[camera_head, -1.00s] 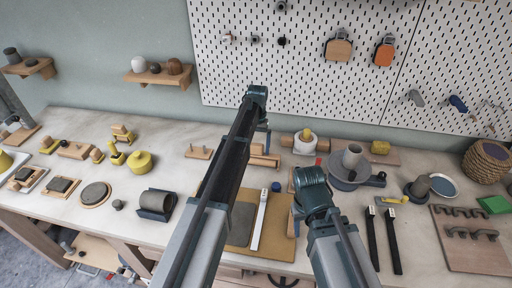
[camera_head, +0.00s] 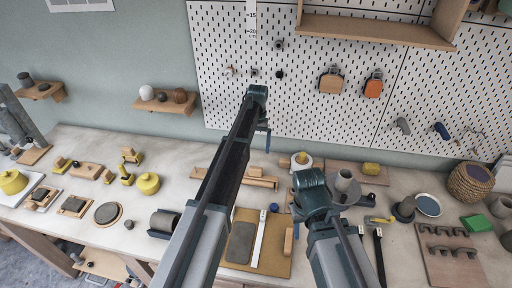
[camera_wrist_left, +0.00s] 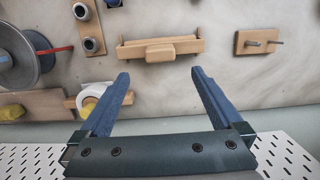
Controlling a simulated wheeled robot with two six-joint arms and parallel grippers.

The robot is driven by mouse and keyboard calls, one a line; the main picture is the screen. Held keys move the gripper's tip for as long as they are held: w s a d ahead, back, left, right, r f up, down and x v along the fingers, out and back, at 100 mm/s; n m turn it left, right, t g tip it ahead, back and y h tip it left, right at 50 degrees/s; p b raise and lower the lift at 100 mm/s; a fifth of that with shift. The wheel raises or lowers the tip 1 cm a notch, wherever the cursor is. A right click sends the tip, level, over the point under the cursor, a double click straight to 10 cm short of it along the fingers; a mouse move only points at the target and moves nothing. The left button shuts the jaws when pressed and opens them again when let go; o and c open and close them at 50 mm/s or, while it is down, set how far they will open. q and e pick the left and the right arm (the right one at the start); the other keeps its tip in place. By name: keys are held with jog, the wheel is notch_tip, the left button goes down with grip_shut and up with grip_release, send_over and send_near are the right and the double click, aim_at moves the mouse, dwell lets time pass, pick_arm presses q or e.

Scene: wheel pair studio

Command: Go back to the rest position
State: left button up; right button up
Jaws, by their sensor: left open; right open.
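My left gripper (camera_wrist_left: 158,92) shows in the left wrist view with its two blue fingers spread apart and nothing between them. In the head view only a blue finger (camera_head: 267,140) of it shows, beyond my raised left arm, in front of the pegboard's lower edge.
A pegboard (camera_head: 330,108) stands behind. A wooden wall shelf (camera_head: 380,30) hangs at upper right.

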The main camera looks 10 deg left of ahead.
pick_arm(q)
jog(key=shift+r, duration=0.2)
jog(key=s+d+f+m+b, duration=0.1)
jog(key=s+d+f+b, duration=0.2)
jog(key=s, duration=0.8)
jog(key=s+d+f+m+t+b, duration=0.1)
jog(key=s+d+f+b, duration=0.2)
jog(key=s, duration=0.8)
jog(key=s+d+f+m+y+b, duration=0.1)
jog(key=s+d+f+b, duration=0.2)
jog(key=s, duration=0.9)
jog(key=shift+f+m+t+b, duration=0.3)
jog(key=shift+f+m+b, duration=0.1)
jog(key=shift+f+b, duration=0.5)
jog(key=shift+w, duration=0.1)
